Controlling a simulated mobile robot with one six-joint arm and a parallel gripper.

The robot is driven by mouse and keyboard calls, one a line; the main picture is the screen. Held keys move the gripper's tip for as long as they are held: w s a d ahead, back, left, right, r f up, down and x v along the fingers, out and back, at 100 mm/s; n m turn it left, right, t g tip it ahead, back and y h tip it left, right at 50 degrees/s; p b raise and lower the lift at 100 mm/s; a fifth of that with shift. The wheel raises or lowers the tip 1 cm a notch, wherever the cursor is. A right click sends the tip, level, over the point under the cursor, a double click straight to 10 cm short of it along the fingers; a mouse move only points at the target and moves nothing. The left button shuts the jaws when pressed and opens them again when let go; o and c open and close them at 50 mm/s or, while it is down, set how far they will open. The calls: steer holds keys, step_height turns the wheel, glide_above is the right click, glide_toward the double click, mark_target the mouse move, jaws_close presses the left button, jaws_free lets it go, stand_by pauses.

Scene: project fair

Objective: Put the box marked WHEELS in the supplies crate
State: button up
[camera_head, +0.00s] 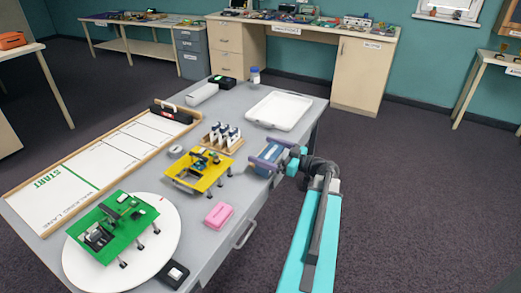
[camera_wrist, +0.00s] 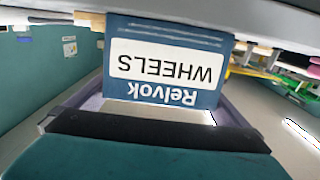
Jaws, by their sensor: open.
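The blue box marked WHEELS (camera_head: 267,160) is at the table's right edge, beside the yellow stand. It also shows in the wrist view (camera_wrist: 165,93), where its label reads upside down. My gripper (camera_head: 267,157) is at the box, with its purple fingers open on either side of it. In the wrist view the box stands between the fingers; whether they touch it I cannot tell. No crate marked supplies can be read; a white open tray (camera_head: 279,110) lies empty at the table's far right.
A wooden holder (camera_head: 222,145) with white bottles, a yellow stand (camera_head: 198,170) and a pink block (camera_head: 219,214) are near the box. A green model (camera_head: 112,228) is on a white disc (camera_head: 165,240). A long white START board (camera_head: 100,165) lies along the left.

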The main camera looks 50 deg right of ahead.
steer(key=v, duration=0.9)
steer(key=shift+s, duration=0.2)
stand_by(0.5)
